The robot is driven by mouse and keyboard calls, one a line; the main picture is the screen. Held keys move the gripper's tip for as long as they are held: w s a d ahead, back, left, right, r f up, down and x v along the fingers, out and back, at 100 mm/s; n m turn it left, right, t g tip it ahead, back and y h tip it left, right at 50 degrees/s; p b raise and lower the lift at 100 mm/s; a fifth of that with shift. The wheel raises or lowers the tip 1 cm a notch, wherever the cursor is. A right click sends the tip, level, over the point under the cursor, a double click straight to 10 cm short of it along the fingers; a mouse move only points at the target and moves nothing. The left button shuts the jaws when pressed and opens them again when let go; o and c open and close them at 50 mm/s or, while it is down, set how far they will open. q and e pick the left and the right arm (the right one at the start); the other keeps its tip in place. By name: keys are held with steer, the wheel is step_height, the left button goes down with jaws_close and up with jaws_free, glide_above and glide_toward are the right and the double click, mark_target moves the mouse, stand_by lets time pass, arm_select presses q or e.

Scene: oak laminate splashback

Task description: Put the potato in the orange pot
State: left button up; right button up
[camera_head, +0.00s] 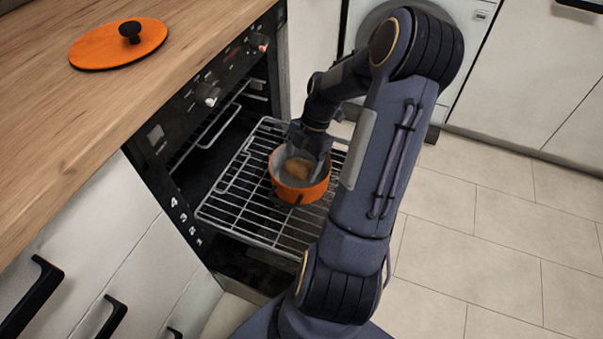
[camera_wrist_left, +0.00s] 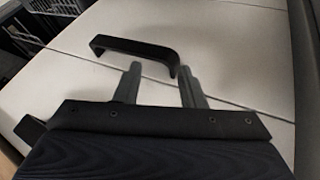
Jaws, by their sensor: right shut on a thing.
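The orange pot (camera_head: 284,191) stands open on the pulled-out oven rack, with a grey inside. The brownish potato (camera_head: 297,169) shows inside the pot's rim. My right gripper (camera_head: 305,152) reaches down into the pot from above and is shut on the potato; its fingertips are partly hard to make out. My left gripper (camera_wrist_left: 160,82) shows only in the left wrist view. Its two fingers are apart with nothing between them, in front of a white cabinet front with a black handle (camera_wrist_left: 135,43).
The orange lid (camera_head: 105,47) with a black knob lies on the wooden worktop (camera_head: 60,140). The wire oven rack (camera_head: 236,212) sticks out of the open oven. White drawers with black handles (camera_head: 30,298) are at lower left. The tiled floor at right is clear.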

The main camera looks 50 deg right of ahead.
steer(key=shift+w+d+f, duration=0.25)
steer(key=shift+d+f, duration=0.05)
steer(key=shift+f, duration=0.2)
steer(key=shift+w+d+f, duration=0.2)
steer(key=shift+d+f, duration=0.1)
steer(key=shift+f, duration=0.15)
steer(key=shift+w+d+f+b, duration=0.15)
steer(key=shift+f+b, duration=0.3)
steer(key=shift+f, duration=0.45)
steer(key=shift+d+f+b, duration=0.1)
steer(key=shift+f+b, duration=0.3)
steer(key=shift+f, duration=0.5)
steer(key=shift+f, duration=0.2)
steer(key=o, duration=1)
steer(key=shift+o, duration=0.2)
